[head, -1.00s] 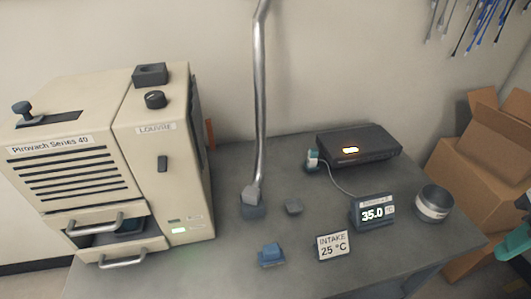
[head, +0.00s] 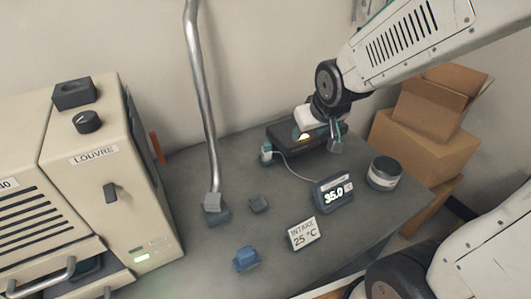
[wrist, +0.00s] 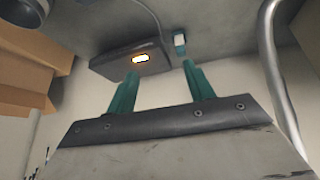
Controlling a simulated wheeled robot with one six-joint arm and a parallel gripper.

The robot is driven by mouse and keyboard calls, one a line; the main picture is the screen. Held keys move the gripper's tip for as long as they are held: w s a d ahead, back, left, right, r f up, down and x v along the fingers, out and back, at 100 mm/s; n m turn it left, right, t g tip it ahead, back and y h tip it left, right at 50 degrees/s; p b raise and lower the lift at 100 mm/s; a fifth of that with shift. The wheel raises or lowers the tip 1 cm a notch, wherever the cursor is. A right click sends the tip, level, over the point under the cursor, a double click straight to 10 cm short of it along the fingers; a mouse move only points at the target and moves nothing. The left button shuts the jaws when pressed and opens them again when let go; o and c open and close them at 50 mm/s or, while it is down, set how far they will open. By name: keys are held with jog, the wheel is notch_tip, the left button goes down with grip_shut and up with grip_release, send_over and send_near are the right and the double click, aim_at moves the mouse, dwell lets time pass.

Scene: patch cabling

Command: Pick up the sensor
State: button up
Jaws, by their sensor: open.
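A small white-and-teal piece (head: 266,151) with a thin grey cable stands beside the black box's left end; I take it to be the sensor. It also shows in the wrist view (wrist: 180,42), just beyond the right fingertip. Its cable runs toward the display reading 35.0 (head: 333,194). My gripper (wrist: 161,68) is open, with two teal fingers apart and nothing between them. In the head view my arm reaches in from the right, and its end is over the black box, right of the sensor. My wrist partly hides the box.
The black box (head: 285,134) has an orange light. A metal pipe (head: 201,100) rises left of the sensor. Cardboard boxes (head: 425,145) are at right.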

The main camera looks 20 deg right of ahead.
jog(key=w+a+f+t, duration=0.1)
jog(key=w+f+t, duration=0.2)
jog(key=w+f, duration=0.6)
jog(key=n+t+y, duration=0.1)
jog(key=t+y, duration=0.2)
jog(key=t, duration=0.1)
send_near(269, 150)
jog(key=x, duration=0.3)
jog(key=shift+w+a+r, duration=0.1)
jog(key=shift+w, duration=0.2)
jog(key=shift+a+f, duration=0.15)
jog(key=shift+f, duration=0.25)
jog(key=x, duration=0.7)
jog(key=shift+w, duration=0.4)
jog(key=shift+c, duration=0.3)
jog(key=c, duration=1)
